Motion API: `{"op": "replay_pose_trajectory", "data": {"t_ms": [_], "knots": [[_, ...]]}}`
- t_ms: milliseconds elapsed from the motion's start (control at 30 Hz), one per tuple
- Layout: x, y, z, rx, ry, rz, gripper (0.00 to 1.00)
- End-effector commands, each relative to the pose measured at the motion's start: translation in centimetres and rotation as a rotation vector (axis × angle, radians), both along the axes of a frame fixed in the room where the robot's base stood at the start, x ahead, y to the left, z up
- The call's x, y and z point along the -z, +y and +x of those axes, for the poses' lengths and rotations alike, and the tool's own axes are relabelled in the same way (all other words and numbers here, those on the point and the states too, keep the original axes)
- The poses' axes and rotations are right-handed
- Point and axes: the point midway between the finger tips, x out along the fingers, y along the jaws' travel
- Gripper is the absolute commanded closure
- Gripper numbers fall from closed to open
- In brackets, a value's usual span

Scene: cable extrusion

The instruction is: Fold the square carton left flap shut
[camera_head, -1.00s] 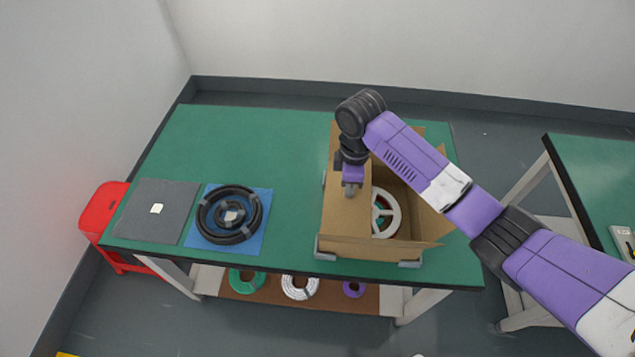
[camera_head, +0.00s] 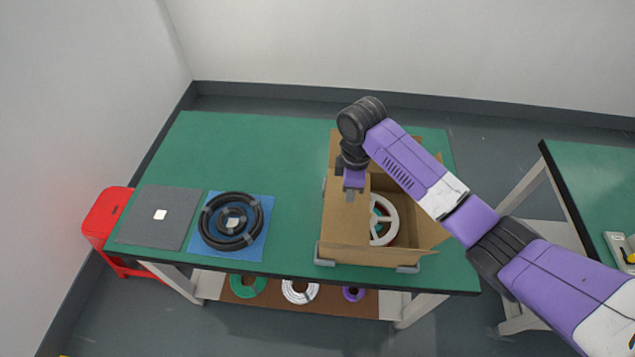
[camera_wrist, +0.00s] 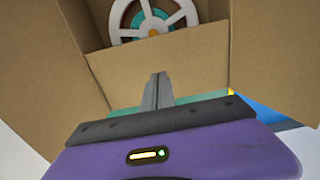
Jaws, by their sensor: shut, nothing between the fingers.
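The square brown carton (camera_head: 375,254) stands open-topped near the right end of the green table. Its left flap (camera_head: 346,225) lies inward over the left part of the opening; its exact tilt is hard to tell. The flap also shows as the middle panel in the wrist view (camera_wrist: 118,72). My gripper (camera_head: 350,195) is shut and empty, pointing down at this flap; its closed fingertips (camera_wrist: 158,78) are over the panel, touching or very close. A white reel (camera_head: 384,220) shows inside the carton, partly covered by the flap.
Other carton flaps stand outward at the back and right (camera_head: 427,205). Grey corner pieces (camera_head: 325,262) sit at the carton's base. A black cable coil (camera_head: 231,220) on a blue mat and a grey mat (camera_head: 158,215) lie left. The table's back left is clear.

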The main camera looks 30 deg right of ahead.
Motion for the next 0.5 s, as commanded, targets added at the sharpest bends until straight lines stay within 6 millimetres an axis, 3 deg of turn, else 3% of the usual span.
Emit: {"op": "replay_pose_trajectory", "data": {"t_ms": [100,500], "knots": [[-2.0,0.1,0.0,-0.001,-0.001,0.000,1.00],[-6.2,0.1,0.1,-0.001,-0.001,0.000,1.00]]}}
